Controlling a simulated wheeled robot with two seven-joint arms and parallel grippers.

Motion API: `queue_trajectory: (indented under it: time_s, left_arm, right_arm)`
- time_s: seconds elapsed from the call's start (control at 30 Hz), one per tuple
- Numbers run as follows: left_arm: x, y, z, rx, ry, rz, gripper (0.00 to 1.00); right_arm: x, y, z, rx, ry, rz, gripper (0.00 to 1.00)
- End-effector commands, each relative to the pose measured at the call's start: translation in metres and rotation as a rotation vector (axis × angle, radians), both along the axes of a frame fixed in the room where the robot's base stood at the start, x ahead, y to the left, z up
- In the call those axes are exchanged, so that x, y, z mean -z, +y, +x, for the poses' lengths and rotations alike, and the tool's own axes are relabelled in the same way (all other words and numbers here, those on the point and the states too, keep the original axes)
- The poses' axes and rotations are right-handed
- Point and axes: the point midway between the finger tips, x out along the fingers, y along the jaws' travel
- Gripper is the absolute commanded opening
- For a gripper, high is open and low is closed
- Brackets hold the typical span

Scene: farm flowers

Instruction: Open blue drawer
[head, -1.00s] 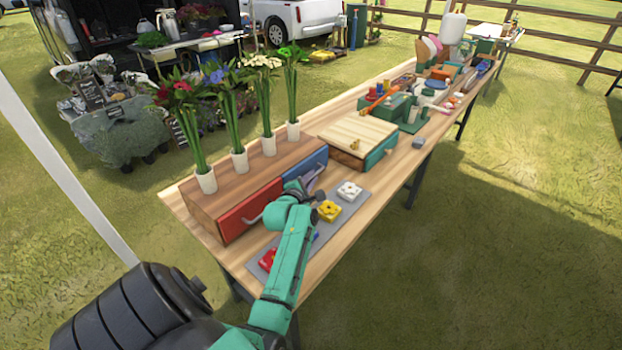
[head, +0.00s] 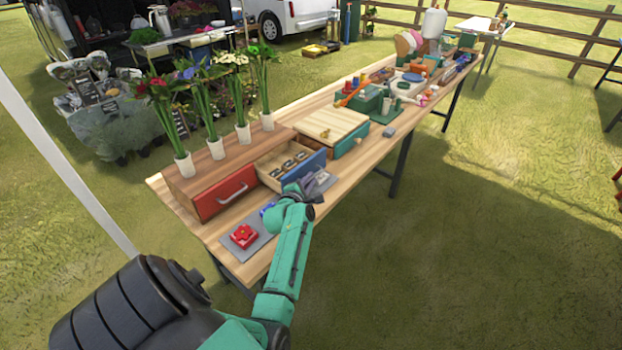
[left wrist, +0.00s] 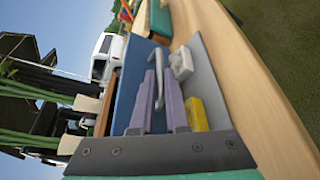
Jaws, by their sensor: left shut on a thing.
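The blue drawer (head: 312,164) is pulled out of the wooden cabinet (head: 208,172), and several dark items lie in its open tray. My left gripper (head: 318,184) is in front of the drawer's face and hides its handle in the head view. In the left wrist view the blue drawer front (left wrist: 132,78) fills the middle left. Its metal handle (left wrist: 158,72) runs between the purple fingers of my left gripper (left wrist: 162,92), which are shut on it. My right gripper is not in view.
A closed red drawer (head: 226,194) is left of the blue one. A grey mat (head: 259,245) with a red block (head: 243,236) lies in front. Flower vases (head: 242,132) stand on the cabinet. A wooden box (head: 330,124) is to the right.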

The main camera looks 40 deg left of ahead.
Motion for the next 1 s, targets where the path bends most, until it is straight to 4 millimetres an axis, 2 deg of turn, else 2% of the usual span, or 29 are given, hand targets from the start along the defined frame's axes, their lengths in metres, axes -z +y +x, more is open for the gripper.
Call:
queue_trajectory:
  time_s: [0.17, 0.2, 0.27, 0.3, 0.67, 0.83, 1.0]
  left_arm:
    - [-0.001, 0.001, 0.0, -0.001, -0.003, 0.001, 0.0]
    - [-0.001, 0.0, 0.0, -0.001, -0.003, 0.0, 0.16]
    - [-0.001, 0.0, 0.0, -0.001, -0.003, 0.0, 0.39]
    - [-0.001, 0.0, 0.0, -0.001, -0.003, 0.0, 0.42]
    - [-0.004, -0.001, -0.004, 0.0, -0.002, 0.0, 0.42]
    - [-0.015, -0.01, -0.028, 0.0, 0.001, 0.0, 0.42]
    - [-0.025, -0.026, -0.069, -0.001, 0.003, 0.001, 0.42]
  right_arm:
    - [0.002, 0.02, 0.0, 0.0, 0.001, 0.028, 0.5]
    - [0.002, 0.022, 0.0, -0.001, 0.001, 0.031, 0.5]
    - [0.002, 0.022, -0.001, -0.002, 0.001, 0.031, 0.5]
    - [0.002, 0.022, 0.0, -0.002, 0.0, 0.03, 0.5]
    - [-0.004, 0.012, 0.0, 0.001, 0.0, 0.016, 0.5]
    - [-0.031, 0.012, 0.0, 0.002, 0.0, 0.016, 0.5]
    - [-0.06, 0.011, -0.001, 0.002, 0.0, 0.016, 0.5]
